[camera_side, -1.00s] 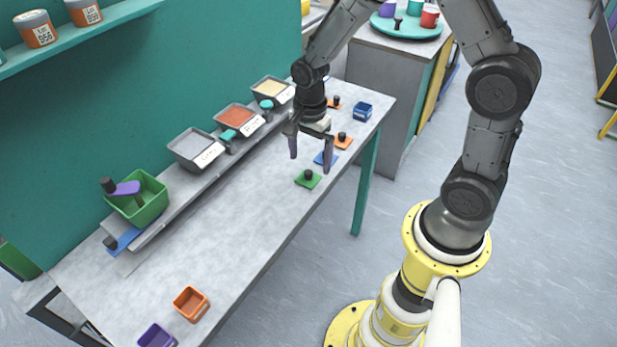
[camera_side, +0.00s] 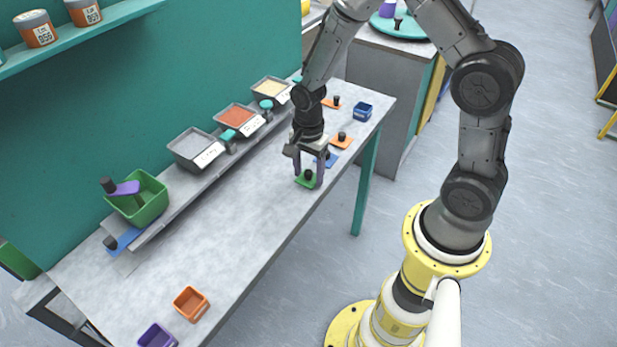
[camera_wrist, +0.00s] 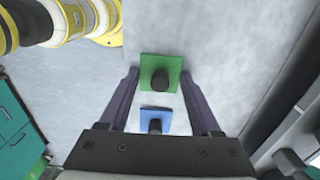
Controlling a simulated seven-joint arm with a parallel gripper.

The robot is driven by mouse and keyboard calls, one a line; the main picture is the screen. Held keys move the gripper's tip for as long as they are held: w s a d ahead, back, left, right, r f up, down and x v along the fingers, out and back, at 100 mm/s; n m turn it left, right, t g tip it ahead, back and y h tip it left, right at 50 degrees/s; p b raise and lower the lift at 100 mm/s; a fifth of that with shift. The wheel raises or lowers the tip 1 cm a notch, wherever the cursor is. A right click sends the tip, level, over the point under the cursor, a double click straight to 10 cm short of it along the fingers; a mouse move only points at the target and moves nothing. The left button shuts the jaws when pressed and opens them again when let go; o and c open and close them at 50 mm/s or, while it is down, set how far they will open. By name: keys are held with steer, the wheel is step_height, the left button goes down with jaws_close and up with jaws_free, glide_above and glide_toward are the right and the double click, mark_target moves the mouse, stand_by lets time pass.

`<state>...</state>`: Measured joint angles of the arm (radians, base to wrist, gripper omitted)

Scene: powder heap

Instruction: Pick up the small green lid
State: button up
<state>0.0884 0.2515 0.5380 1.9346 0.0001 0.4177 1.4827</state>
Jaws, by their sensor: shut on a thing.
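The small green lid (camera_side: 304,183) is a flat square plate with a black knob, lying on the grey table near its right edge. It also shows in the wrist view (camera_wrist: 174,66). My gripper (camera_side: 309,181) points down over it. In the wrist view its two purple fingers (camera_wrist: 159,75) stand at the lid's left and right sides, with the knob between them. The gripper is shut on the green lid. Whether the lid has any clearance from the table is hard to see.
A small blue lid (camera_wrist: 149,113) lies close beside the green one. Orange lids (camera_side: 341,141) and a blue box (camera_side: 362,111) are farther back. Several powder trays (camera_side: 184,153) and a green box (camera_side: 152,208) line the wall. The middle of the table is clear.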

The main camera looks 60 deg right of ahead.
steer(key=c, duration=0.5)
steer(key=shift+r, duration=0.15)
